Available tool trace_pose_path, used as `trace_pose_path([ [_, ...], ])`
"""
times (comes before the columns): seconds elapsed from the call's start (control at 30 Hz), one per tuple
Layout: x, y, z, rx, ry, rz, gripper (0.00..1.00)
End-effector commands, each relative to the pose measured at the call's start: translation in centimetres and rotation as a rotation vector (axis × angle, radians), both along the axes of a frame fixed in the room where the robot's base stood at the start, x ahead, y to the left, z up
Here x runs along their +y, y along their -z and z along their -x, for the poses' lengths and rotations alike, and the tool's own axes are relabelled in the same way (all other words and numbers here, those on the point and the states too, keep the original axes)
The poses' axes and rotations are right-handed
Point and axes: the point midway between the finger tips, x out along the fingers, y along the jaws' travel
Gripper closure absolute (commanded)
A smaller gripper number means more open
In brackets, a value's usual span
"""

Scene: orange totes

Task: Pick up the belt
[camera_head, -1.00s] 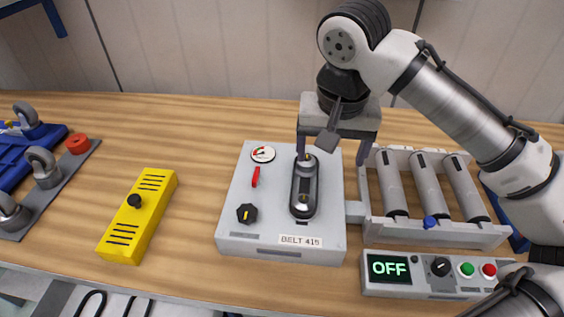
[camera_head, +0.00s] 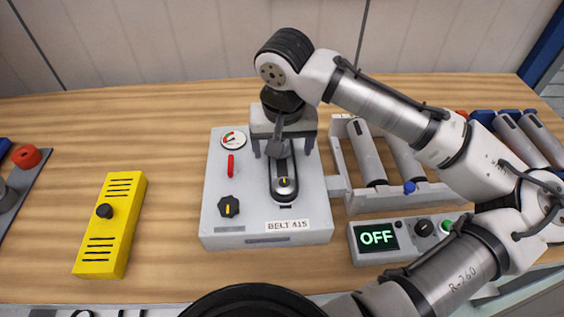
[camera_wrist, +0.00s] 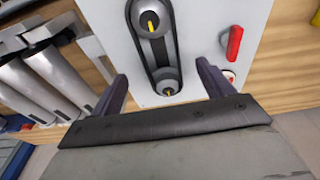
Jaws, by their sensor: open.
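The black belt (camera_head: 285,202) is looped around two round silver pulleys on a light grey panel (camera_head: 240,243) labelled "BELT 415". My gripper (camera_head: 283,152) is open and empty, above the far end of the belt, and hides the far pulley in the head view. In the wrist view, the belt (camera_wrist: 146,58) runs lengthwise around both pulleys. My open fingers (camera_wrist: 162,80) stand on either side of its near end, apart from it. How high they are above the panel I cannot tell.
A red lever (camera_head: 230,166), black knob (camera_head: 229,206) and gauge (camera_head: 233,140) are left of the belt. A roller conveyor (camera_head: 407,197) and a control box reading OFF (camera_head: 377,238) stand right. A yellow box (camera_head: 108,240) lies left on the wooden table, with clear tabletop around it.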

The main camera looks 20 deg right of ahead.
Motion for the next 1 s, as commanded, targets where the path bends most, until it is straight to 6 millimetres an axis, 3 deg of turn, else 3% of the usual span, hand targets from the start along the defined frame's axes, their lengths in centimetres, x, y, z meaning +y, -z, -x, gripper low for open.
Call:
trace_pose_path([
  [0.4,-0.2,4.5,-0.9,0.001,0.001,0.000,0.20],
  [0.7,-0.2,5.0,-1.0,0.001,0.000,-0.001,0.21],
  [1.0,-0.2,5.0,-1.0,0.001,0.000,-0.001,0.61],
])
